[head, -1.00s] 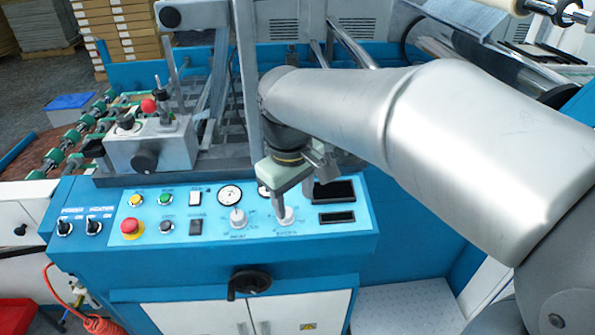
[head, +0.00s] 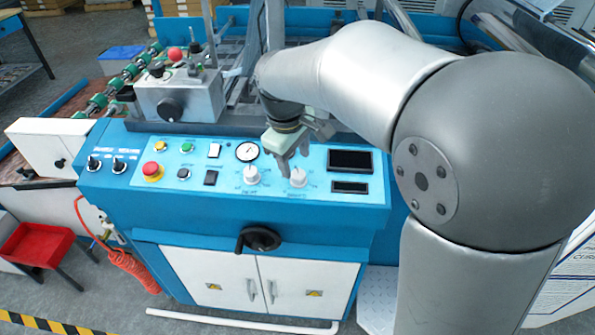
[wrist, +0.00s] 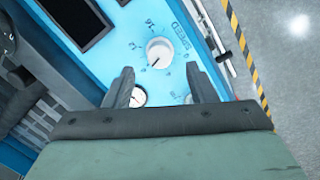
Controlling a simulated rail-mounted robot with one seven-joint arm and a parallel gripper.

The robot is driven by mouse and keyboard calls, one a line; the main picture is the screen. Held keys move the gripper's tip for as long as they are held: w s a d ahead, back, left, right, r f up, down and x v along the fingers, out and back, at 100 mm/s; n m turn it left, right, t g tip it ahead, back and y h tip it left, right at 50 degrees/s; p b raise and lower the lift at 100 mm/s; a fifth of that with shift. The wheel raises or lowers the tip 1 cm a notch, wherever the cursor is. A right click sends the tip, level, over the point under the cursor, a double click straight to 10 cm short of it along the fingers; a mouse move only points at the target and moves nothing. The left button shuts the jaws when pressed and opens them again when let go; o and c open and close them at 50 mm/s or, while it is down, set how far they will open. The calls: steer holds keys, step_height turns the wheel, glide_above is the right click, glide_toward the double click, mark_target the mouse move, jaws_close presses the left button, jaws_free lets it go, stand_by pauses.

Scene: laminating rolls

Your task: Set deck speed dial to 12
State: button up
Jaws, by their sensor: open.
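The speed dial is a white round knob (head: 298,177) on the sloping blue panel, at the right of two similar knobs. In the wrist view the speed dial (wrist: 160,52) has a dark pointer mark, with "SPEED" and "16" printed beside it. The mark points toward the lower left of that picture; the number it meets is too small to read. My gripper (head: 293,160) is just above and left of the dial in the head view. In the wrist view my gripper (wrist: 163,75) is open and empty, its fingers apart, with the dial just beyond the tips.
A second white knob (head: 251,175) and a round gauge (head: 247,152) sit left of the dial. Dark displays (head: 350,160) lie to its right. A red emergency button (head: 152,170) is at the panel's left. A black handwheel (head: 258,239) sticks out below.

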mark_target(298, 173)
steer(key=f, duration=0.5)
steer(key=shift+w+d+f, duration=0.15)
steer(key=shift+w+d, duration=0.2)
steer(key=shift+w, duration=0.05)
steer(key=c, duration=1)
